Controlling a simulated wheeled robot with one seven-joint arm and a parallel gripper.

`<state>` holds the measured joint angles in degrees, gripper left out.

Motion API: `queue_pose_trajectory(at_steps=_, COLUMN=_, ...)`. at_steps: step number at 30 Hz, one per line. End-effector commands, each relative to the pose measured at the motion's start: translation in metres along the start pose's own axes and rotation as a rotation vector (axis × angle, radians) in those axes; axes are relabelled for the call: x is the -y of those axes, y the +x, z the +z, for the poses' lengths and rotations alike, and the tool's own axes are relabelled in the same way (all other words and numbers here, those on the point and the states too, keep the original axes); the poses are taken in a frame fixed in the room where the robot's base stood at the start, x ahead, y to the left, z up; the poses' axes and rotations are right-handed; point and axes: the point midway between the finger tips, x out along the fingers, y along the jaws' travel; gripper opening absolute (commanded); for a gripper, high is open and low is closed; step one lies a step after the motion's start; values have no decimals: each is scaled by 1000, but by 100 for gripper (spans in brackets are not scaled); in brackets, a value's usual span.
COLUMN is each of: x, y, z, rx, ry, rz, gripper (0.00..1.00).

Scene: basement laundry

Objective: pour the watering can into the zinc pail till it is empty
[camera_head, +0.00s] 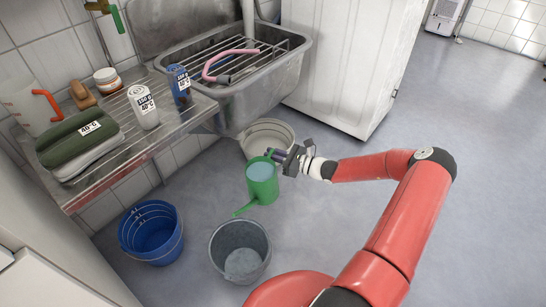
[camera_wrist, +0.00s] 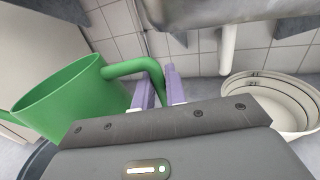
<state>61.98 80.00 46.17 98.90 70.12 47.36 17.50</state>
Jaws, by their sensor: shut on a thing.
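The green watering can (camera_head: 262,186) is in the middle of the head view, with pale blue water showing at its open top. Its spout points down and left toward the grey zinc pail (camera_head: 239,250). It looks about upright and above the floor. My gripper (camera_head: 279,156) is shut on the can's handle at the upper right; in the wrist view, the purple fingers (camera_wrist: 158,88) close around the green handle (camera_wrist: 128,68). The can's body (camera_wrist: 65,98) fills the left of the wrist view. The pail stands on the floor below and in front of the can; its floor looks bare grey.
A blue bucket (camera_head: 151,231) stands left of the pail. A white basin (camera_head: 268,135) sits on the floor under the metal sink (camera_head: 262,95). A steel shelf (camera_head: 176,130) with bottles and a green folded cloth is at left. Open floor lies to the right.

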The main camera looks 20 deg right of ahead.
Motion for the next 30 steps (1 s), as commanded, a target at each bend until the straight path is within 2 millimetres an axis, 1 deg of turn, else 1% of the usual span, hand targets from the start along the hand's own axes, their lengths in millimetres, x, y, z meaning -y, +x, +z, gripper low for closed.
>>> queue_pose_trajectory(at_steps=1, x=1, y=1, z=5, rx=7, ry=-15, rz=0, gripper=0)
queue_pose_trajectory(at_steps=16, x=4, y=0, z=25, rx=5, ry=-187, rz=0, gripper=0)
queue_pose_trajectory(at_steps=30, x=-7, y=0, z=42, rx=6, ry=-336, rz=0, gripper=0)
